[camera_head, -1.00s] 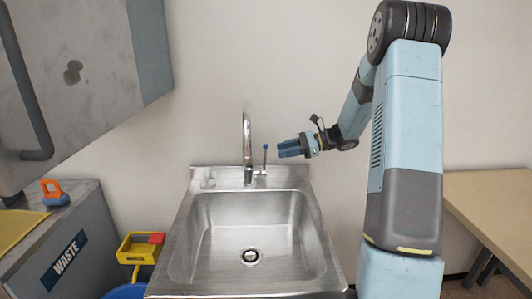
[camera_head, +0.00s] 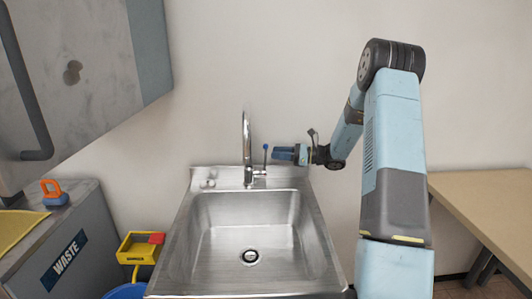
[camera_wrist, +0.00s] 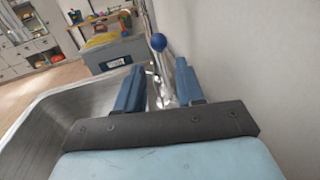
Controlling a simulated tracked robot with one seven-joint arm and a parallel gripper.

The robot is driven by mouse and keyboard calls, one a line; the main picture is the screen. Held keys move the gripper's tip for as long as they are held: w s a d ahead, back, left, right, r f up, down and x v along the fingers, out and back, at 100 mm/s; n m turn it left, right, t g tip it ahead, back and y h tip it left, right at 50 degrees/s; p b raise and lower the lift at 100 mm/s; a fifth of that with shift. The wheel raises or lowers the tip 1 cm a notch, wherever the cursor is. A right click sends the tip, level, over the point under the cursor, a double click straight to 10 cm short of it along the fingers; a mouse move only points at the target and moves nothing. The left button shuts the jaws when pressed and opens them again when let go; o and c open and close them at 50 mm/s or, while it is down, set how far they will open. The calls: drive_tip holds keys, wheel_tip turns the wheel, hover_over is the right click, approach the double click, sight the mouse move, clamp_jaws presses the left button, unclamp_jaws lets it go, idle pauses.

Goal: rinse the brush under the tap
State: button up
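The steel tap (camera_head: 247,140) rises at the back of the sink (camera_head: 212,262). Its lever (camera_head: 265,160) has a blue ball on top and stands upright at the tap's right. My gripper (camera_head: 276,153) is close to the right of this lever. In the wrist view its two blue fingers (camera_wrist: 158,77) are apart, and the lever's blue ball (camera_wrist: 158,42) appears between and beyond their tips. I cannot tell whether they touch it. An orange-handled blue item (camera_head: 54,194), likely the brush, sits on the grey waste cabinet at the left, away from my gripper.
A yellow caddy (camera_head: 138,250) and a blue bucket (camera_head: 126,291) are between cabinet and sink. A large grey box-like unit (camera_head: 85,75) overhangs the upper left. A wooden table (camera_head: 485,200) is at the right.

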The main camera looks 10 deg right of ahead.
drive_tip(key=x, duration=0.7)
drive_tip(key=shift+c, duration=0.5)
clamp_jaws()
